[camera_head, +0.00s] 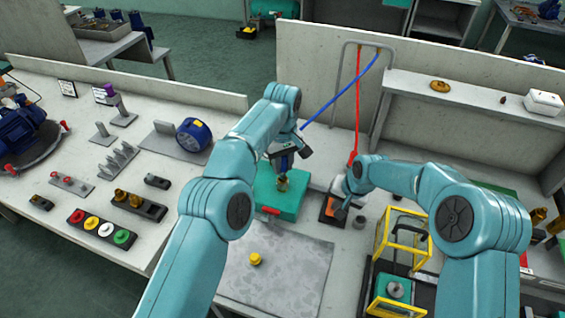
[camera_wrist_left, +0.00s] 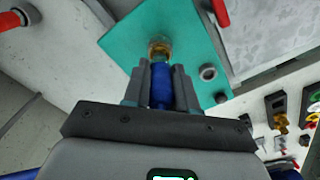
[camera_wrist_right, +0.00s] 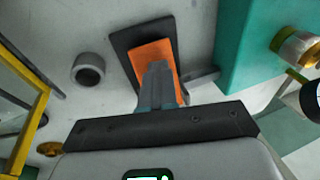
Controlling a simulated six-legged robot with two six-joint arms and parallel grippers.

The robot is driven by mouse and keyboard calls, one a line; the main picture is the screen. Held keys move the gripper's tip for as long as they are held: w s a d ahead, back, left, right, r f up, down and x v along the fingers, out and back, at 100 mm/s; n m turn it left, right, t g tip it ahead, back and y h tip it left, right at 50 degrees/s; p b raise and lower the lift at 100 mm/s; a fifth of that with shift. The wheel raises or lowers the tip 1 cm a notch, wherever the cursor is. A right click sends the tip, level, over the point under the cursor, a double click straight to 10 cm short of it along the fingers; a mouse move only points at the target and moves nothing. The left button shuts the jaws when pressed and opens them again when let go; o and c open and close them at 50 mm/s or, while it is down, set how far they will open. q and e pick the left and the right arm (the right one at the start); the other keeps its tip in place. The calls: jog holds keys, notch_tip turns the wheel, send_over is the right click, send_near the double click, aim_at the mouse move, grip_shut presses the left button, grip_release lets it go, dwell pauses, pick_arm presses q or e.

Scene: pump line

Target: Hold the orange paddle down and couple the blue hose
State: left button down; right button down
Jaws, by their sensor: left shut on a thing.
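My left gripper (camera_head: 287,160) is shut on the blue hose's end (camera_wrist_left: 161,85). The blue hose (camera_head: 340,95) runs up from there to a grey pipe frame. The hose end points at the brass fitting (camera_head: 283,184) on the teal block (camera_head: 287,206). In the left wrist view they meet in line at the brass fitting (camera_wrist_left: 159,48); I cannot tell whether they are locked. My right gripper (camera_wrist_right: 157,70) has its fingers together, tips over the orange paddle (camera_wrist_right: 149,50) on its dark base. The paddle (camera_head: 327,211) is partly hidden in the head view; its tilt is unclear.
A red hose (camera_head: 357,110) hangs from the grey pipe frame (camera_head: 338,85). A yellow-framed carrier (camera_head: 403,235) stands right of the paddle. A grey cup (camera_wrist_right: 88,69) stands beside the paddle base. A grey mat (camera_head: 285,268) with a yellow knob lies in front. Several parts stand left.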

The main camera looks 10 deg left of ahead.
pick_arm(q)
jog(key=shift+f, duration=0.35)
pick_arm(e)
jog(key=shift+f, duration=0.1)
pick_arm(q)
jog(key=shift+f, duration=0.35)
jog(key=shift+f, duration=0.75)
dwell(0.7)
jog(key=c, duration=0.5)
grip_release()
jog(key=shift+w+r+p, duration=0.1)
jog(key=shift+r+p, duration=1.5)
jog(key=shift+p, duration=0.05)
pick_arm(e)
notch_tip(320, 180, up, 7)
